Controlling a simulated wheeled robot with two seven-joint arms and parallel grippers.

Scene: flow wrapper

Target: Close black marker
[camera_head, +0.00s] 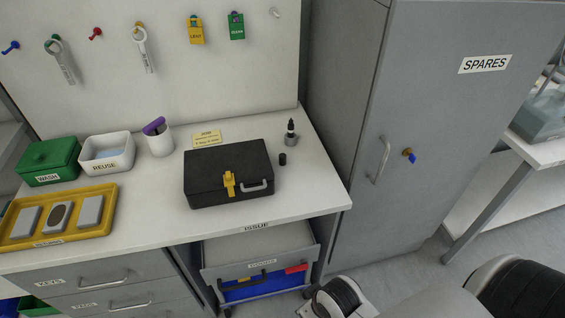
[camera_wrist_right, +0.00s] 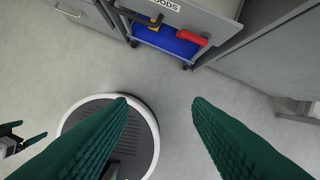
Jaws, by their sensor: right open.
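The black marker (camera_head: 291,128) stands upright, tip up, in a small grey holder (camera_head: 291,141) at the right end of the white bench. Its tip is bare. A small black cap (camera_head: 282,159) stands on the bench just in front of the holder, apart from it. My right gripper (camera_wrist_right: 160,102) is open and empty in the right wrist view, above the floor and away from the bench top. Part of what looks like my left gripper (camera_wrist_right: 28,139) shows small at that view's left edge; its opening is unclear.
A black case (camera_head: 228,172) with a yellow latch lies left of the cap. A white cup (camera_head: 159,140), reuse bin (camera_head: 106,153), green wash box (camera_head: 49,161) and yellow tray (camera_head: 104,212) stand farther left. The grey spares cabinet (camera_head: 431,110) rises right of the bench.

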